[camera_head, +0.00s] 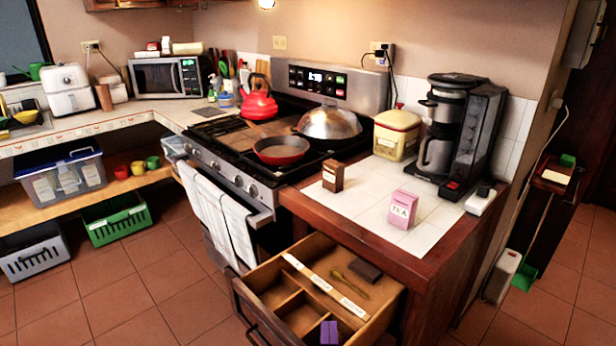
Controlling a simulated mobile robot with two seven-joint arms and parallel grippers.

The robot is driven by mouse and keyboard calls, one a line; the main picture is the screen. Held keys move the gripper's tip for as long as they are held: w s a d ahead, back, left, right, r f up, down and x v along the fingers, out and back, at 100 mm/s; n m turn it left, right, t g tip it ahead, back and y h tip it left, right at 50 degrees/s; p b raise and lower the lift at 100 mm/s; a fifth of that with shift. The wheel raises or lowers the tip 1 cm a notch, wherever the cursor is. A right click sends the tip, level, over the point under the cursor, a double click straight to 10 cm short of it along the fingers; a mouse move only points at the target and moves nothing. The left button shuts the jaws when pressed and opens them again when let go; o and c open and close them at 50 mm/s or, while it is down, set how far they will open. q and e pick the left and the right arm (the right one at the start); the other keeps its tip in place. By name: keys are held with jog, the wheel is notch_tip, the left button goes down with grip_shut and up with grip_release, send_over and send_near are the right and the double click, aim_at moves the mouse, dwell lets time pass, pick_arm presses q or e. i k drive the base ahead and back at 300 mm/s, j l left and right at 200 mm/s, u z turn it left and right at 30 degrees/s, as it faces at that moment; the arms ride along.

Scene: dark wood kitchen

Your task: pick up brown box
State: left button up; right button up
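A small brown box (333,176) stands upright on the white tiled counter (360,201), close to the stove's right edge. A pink box marked TEA (403,209) stands to its right and nearer to me, apart from it. A dark brown block (365,271) lies in the open drawer below the counter; I cannot tell what it is. Neither of my grippers shows in the head view.
The open drawer (262,293) juts out below the counter, with a purple item (329,332) in it. A yellow canister (397,134) and a coffee maker (458,137) stand behind. A red pan (281,150) sits on the stove. Tiles around the brown box are clear.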

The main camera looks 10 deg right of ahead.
aim_at(332, 180)
jog(key=i+j+u, duration=0.25)
jog(key=j+u, duration=0.25)
jog(key=i+j+u, duration=0.45)
jog(key=i+j+z, duration=0.1)
jog(key=i+z, duration=0.4)
jog(key=i+j+z, duration=0.2)
jog(key=i+z, duration=0.15)
jog(key=z, duration=0.15)
jog(key=i+z, duration=0.1)
jog(key=z, duration=0.3)
jog(key=j+z, duration=0.15)
jog(key=z, duration=0.3)
jog(key=i+j+z, duration=0.1)
jog(key=z, duration=0.3)
jog(key=i+j+z, duration=0.1)
jog(key=z, duration=0.3)
